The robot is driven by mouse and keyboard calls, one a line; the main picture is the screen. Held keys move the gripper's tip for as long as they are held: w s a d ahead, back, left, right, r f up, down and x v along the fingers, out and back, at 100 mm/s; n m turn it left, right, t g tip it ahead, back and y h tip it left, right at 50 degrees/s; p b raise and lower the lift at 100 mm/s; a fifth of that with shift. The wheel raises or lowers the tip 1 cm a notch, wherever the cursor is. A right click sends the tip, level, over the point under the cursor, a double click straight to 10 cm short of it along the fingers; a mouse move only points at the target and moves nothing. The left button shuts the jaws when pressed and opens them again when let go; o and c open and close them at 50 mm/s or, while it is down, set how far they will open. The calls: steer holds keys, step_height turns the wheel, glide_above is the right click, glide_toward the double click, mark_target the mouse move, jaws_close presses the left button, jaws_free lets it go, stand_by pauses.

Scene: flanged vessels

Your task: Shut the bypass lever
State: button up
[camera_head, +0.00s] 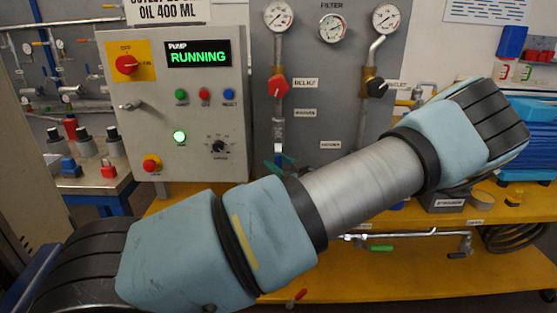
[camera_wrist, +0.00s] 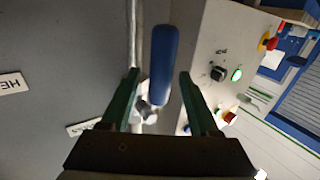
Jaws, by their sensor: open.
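A blue-handled lever (camera_wrist: 163,62) shows in the wrist view, mounted on a pipe fitting by the grey panel; I take it for the bypass lever. My gripper (camera_wrist: 158,75) is open, with one green finger on each side of the blue handle and a visible gap to both. I cannot tell how deep the handle sits between the fingers. My arm hides the rest of the gripper there.
The pump control box (camera_head: 180,105) reads RUNNING and stands just left of the gripper. A red knob (camera_head: 278,87) and a black knob (camera_head: 376,87) sit on pipes under gauges. A green-handled lever (camera_head: 382,248) lies low over the yellow bench (camera_head: 420,280).

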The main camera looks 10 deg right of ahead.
steer(key=shift+w, duration=0.2)
jaws_close()
stand_by(0.5)
stand_by(0.9)
